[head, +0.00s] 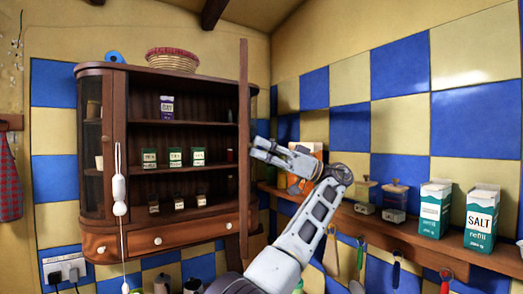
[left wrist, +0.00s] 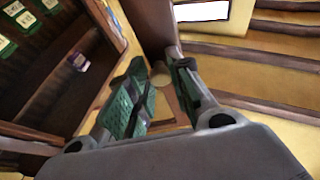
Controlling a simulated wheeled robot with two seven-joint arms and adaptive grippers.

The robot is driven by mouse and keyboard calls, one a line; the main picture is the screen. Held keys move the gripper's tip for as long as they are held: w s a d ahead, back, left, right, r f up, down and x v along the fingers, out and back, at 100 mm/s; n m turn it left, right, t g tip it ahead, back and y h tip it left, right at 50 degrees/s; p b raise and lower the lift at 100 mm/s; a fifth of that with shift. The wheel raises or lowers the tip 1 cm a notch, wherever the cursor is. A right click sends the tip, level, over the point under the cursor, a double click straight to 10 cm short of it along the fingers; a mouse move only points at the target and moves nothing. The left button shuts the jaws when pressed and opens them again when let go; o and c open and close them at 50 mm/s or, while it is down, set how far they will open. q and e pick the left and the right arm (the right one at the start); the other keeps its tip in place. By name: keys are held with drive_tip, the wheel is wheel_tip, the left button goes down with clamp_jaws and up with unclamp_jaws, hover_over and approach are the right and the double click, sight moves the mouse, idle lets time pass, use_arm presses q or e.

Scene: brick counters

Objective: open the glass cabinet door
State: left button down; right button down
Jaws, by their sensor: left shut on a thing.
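The dark wood wall cabinet (head: 150,72) stands at the left in the head view, its shelves showing. Its door (head: 243,100) is seen nearly edge-on, a tall narrow strip at the cabinet's right side, swung out from the front. My left gripper (head: 259,148) is just right of this door edge. In the left wrist view, the green-padded fingers (left wrist: 156,92) are closed around a small pale round knob (left wrist: 160,74) on the door's wooden frame. The fingers partly hide the knob. My right gripper is in neither view.
A shelf (head: 400,232) along the right wall holds salt cartons (head: 481,218) and jars, with utensils hanging below. Small boxes (head: 174,157) stand inside the cabinet. A basket (head: 172,60) sits on top. A white cord (head: 119,185) hangs before the cabinet's left part.

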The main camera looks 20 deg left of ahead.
use_arm(q)
drive_tip(key=c, duration=1.3)
unclamp_jaws()
